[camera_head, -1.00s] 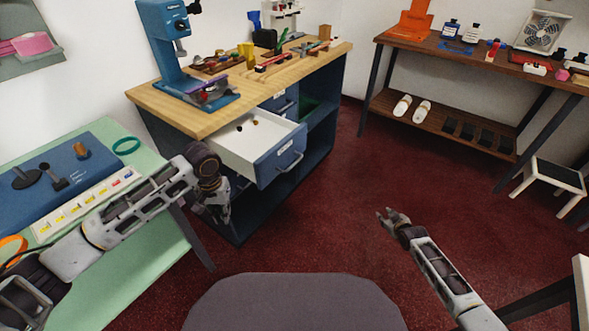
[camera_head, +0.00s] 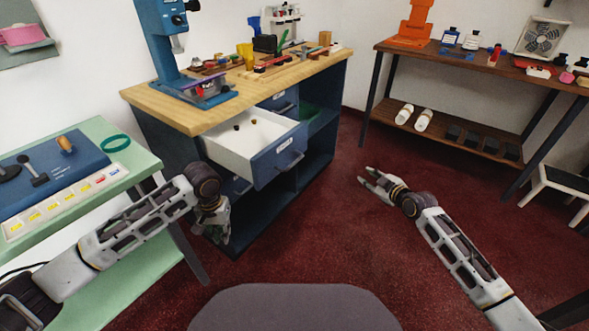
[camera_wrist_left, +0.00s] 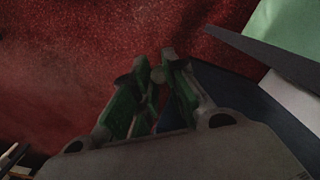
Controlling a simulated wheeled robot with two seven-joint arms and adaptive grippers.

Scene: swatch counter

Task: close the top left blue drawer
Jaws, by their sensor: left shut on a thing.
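The blue drawer (camera_head: 267,168) at the cabinet's top left is pulled out. Its front has a label and a bar handle (camera_head: 289,164), and its white inside holds a few small dark items. My left gripper (camera_head: 218,236) is low, left of and below the drawer front, near the cabinet's lower part, and clear of the handle. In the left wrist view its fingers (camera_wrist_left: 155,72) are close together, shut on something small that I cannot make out. My right gripper (camera_head: 367,180) is open and empty over the red floor, right of the drawer.
The blue cabinet (camera_head: 165,140) has a wooden top crowded with tools and a blue press (camera_head: 158,45). A green table (camera_head: 140,165) stands close on the left. A dark wooden table (camera_head: 445,58) and a stool (camera_head: 560,178) stand right. The floor before the drawer is clear.

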